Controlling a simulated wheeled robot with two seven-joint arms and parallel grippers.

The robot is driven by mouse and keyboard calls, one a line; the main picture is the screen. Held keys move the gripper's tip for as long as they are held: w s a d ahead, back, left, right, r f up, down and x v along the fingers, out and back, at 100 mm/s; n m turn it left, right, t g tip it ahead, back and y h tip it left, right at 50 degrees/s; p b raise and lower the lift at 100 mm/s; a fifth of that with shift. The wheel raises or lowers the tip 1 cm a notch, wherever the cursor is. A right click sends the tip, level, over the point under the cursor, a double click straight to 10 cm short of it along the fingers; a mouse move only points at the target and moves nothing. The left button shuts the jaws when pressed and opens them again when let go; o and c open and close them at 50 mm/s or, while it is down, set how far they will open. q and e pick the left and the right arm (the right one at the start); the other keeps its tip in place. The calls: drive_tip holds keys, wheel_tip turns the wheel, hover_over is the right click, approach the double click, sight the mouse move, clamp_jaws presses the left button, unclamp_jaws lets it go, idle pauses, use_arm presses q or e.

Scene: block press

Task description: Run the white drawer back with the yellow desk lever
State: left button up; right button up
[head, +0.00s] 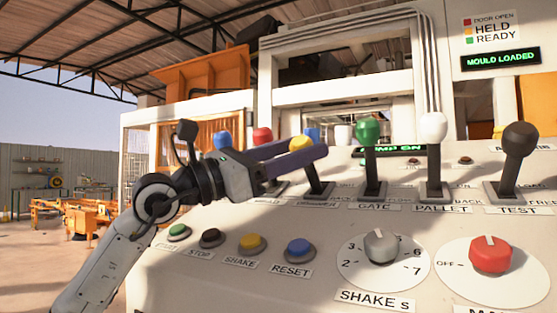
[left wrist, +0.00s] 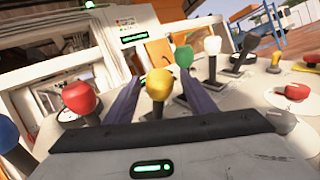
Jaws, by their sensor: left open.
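The yellow desk lever (head: 301,143) stands on the sloped control desk, its knob showing above my left gripper (head: 305,152). In the left wrist view the yellow knob (left wrist: 159,84) sits between the two open fingers of my left gripper (left wrist: 160,98), with a gap visible on each side. The fingers hide part of the lever's stem in the head view. I cannot pick out the white drawer for sure; the machine's opening behind the desk is partly hidden by the levers. My right gripper is not in view.
A red lever (head: 262,136) and a blue lever (head: 223,140) stand left of the yellow one. A green lever (head: 368,130), a white lever (head: 433,127) and a black lever (head: 519,139) stand to its right. Push buttons and a dial (head: 382,246) lie in front.

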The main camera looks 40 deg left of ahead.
use_arm(q)
drive_tip(key=b+v, duration=0.5)
drive_tip(key=v, duration=0.4)
drive_tip(key=shift+s+b, duration=0.2)
drive_tip(key=shift+b, duration=0.15)
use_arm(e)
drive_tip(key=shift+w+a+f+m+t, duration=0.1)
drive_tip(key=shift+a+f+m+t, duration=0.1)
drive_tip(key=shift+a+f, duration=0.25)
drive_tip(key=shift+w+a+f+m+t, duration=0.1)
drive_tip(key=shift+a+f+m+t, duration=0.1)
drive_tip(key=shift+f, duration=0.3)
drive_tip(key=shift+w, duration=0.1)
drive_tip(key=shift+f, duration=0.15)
use_arm(q)
drive_tip(key=shift+f, duration=0.1)
idle(1.1)
